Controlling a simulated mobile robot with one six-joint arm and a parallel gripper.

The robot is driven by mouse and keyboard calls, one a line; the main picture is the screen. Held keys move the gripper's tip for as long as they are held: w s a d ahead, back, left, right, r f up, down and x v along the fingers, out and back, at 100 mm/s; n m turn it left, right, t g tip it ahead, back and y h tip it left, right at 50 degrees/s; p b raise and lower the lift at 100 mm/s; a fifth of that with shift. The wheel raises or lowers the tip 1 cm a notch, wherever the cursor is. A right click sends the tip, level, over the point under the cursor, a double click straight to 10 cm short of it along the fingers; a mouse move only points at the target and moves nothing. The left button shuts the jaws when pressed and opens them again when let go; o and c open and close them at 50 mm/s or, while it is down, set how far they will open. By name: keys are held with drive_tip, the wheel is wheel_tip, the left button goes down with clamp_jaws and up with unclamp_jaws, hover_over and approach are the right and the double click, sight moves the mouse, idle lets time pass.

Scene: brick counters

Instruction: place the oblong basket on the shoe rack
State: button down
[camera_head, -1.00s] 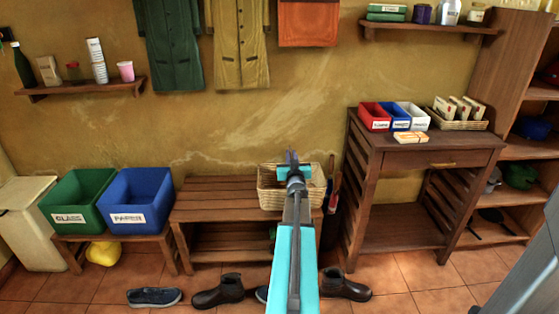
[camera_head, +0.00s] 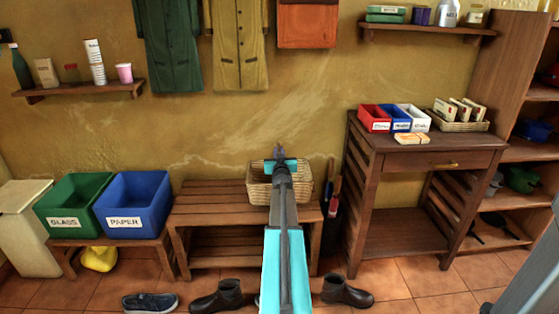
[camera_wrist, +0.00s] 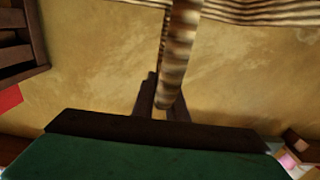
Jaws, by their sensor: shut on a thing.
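The oblong basket (camera_head: 258,193) is light woven wicker. In the head view it is over the right part of the shoe rack, a low slatted wooden stand (camera_head: 212,198) against the wall. My gripper (camera_head: 279,152) reaches it from the front and is shut on its rim. In the wrist view, a thick wicker strand (camera_wrist: 182,45) runs down close to the gripper, with more weave along the top. My arm hides part of the basket's front and right side. I cannot tell whether its underside touches the slats.
The rack's left top is clear. Green (camera_head: 73,206) and blue (camera_head: 133,205) bins stand on a low bench to its left. A wooden desk (camera_head: 425,152) stands to its right. Black shoes (camera_head: 218,298) lie on the floor in front, and coats (camera_head: 238,45) hang above.

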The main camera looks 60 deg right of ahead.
drive_tip(key=shift+f+b, duration=0.75)
drive_tip(key=shift+f, duration=1.05)
drive_tip(key=c, duration=1.8)
unclamp_jaws()
drive_tip(key=shift+o, duration=0.2)
drive_tip(key=p+v, duration=0.1)
drive_tip(key=v, duration=1.1)
